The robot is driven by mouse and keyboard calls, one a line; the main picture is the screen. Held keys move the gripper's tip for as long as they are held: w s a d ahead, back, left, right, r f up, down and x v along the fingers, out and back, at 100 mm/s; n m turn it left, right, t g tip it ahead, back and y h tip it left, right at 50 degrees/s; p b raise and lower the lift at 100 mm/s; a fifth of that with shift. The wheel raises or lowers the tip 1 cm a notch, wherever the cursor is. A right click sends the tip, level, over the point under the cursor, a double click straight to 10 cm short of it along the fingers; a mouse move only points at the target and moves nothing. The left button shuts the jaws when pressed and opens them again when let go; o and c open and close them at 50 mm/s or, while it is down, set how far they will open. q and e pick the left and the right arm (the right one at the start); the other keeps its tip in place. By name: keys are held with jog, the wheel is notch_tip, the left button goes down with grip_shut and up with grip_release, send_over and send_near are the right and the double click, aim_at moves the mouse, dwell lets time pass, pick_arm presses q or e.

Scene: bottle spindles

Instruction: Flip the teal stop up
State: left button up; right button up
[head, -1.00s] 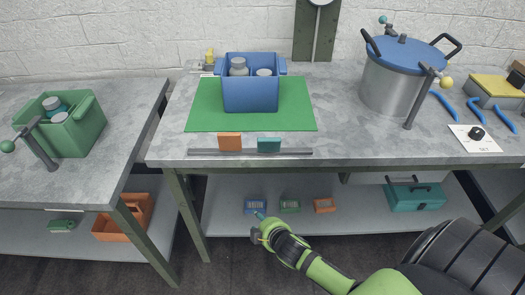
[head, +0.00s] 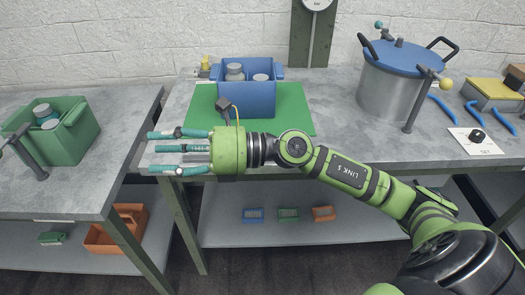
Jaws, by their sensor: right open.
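The teal stop is hidden behind my right arm in the head view. The orange stop and the rail they sit on, at the front edge of the middle table (head: 345,150), are covered too. My right gripper (head: 158,151) is over the front left corner of this table, its teal and dark fingers apart, pointing left. It is open and empty, left of where the stops are hidden. My left gripper is not in view.
A blue crate (head: 247,100) with bottles stands on a green mat (head: 297,115) behind my right gripper. A large pot (head: 388,90) stands to the right. A green crate (head: 75,140) is on the left table. Small coloured boxes sit on the shelf below.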

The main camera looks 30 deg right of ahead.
jog(key=w+d+f+n+g+h, duration=0.1)
jog(key=d+f+n+g+h, duration=0.2)
jog(key=d+h, duration=0.7)
jog(key=d+f+n+g+h, duration=0.1)
jog(key=d+f+n+h, duration=0.4)
jog(key=d, duration=0.8)
jog(key=shift+m, duration=0.7)
jog(key=x, duration=0.7)
jog(key=shift+w+p, duration=0.15)
jog(key=shift+p, duration=0.2)
grip_shut()
